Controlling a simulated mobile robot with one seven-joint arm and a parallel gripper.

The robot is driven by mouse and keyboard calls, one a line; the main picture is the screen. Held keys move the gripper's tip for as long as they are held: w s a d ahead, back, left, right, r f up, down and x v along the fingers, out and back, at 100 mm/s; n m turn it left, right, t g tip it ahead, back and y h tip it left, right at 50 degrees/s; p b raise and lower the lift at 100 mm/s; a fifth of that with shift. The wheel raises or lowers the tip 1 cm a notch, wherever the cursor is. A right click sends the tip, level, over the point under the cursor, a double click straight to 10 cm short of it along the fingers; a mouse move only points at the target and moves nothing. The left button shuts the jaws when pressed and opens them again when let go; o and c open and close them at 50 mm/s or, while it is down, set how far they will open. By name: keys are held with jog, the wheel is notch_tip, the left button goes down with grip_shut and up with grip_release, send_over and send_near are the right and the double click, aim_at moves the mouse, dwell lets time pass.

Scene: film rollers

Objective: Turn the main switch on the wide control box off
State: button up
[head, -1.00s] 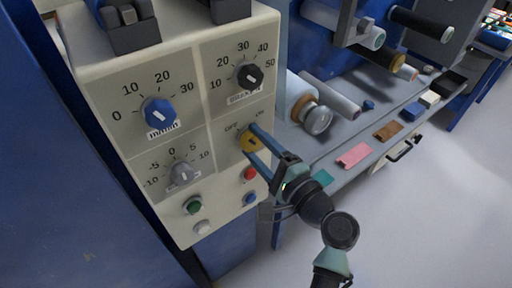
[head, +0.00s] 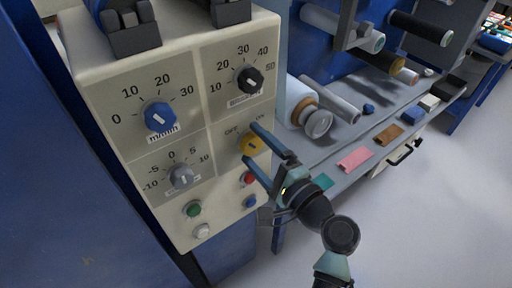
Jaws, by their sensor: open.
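The wide control box (head: 140,66) is a cream panel at the left of the head view.
Blue (head: 159,117), black (head: 250,79) and grey (head: 181,176) dials sit around the switch. Green (head: 192,208), white (head: 202,230), red (head: 249,177) and blue (head: 250,200) buttons lie below. A grey bench (head: 335,158) with rollers is at right; the floor at lower right is clear.

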jog(key=v, duration=1.3)
jog(key=w+a+r+n+t+h, duration=0.1)
jog(key=w+r+n+t+h, duration=0.15)
jog(key=r, duration=0.55)
jog(key=w+a+r+n+t+h, duration=0.1)
jog(key=w+a+r+n+h, duration=0.2)
jog(key=r, duration=0.5)
jog(key=w+r+n+t+h, duration=0.1)
jog(key=w+r+n, duration=0.25)
jog(key=r, duration=0.45)
jog(key=s+a+r+n+t+h, duration=0.2)
jog(key=s+r+n+t, duration=0.3)
jog(key=r, duration=0.6)
jog(key=s+a+r+t+h, duration=0.2)
jog(key=s+r+t, duration=0.1)
jog(key=s+r, duration=0.6)
notch_tip(320, 180, up, 20)
jog(key=p, duration=1.8)
jog(key=shift+w+d+f+p, duration=0.25)
jog(key=shift+w+p, duration=0.1)
jog(key=shift+w, duration=0.05)
